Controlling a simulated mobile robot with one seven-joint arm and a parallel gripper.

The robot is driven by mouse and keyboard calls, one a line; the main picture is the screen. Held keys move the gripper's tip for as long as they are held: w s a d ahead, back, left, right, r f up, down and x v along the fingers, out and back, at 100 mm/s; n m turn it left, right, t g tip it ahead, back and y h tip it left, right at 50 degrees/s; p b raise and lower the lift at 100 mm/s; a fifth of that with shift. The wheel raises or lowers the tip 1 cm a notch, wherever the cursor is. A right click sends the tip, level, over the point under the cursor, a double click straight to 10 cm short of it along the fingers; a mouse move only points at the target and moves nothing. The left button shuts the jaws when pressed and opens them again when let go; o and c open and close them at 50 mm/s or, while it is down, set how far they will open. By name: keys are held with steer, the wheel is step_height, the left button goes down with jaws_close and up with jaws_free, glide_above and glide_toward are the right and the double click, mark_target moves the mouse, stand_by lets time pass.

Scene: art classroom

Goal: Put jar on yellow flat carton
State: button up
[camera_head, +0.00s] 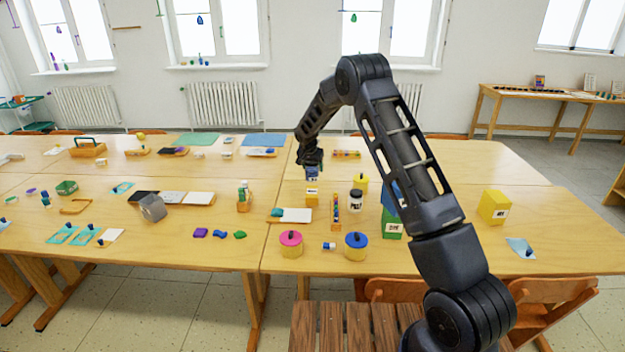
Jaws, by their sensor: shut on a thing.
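My gripper (312,164) is at the middle of the long tables, pointing down and shut on a small blue thing (312,174), which may be a jar. Its shape is too small to make out. Just below it in the picture is a small yellow-orange carton (312,200) with a pale label, on the table. The blue thing appears over or just behind this carton; I cannot tell whether they touch. A white jar with a dark lid (356,201) stands on the table to the right of the carton, apart from my gripper.
A yellow canister (361,183) stands behind the white jar. Green and blue boxes (392,225) are partly behind my arm. A pink-lidded tin (291,244) and a blue-lidded tin (356,246) stand near the front edge. A yellow box (494,206) is at right, with clear table around it.

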mark_target(312, 178)
steer(key=shift+f, duration=3.15)
steer(key=shift+f, duration=0.1)
steer(key=o, duration=1.2)
steer(key=shift+c, duration=0.2)
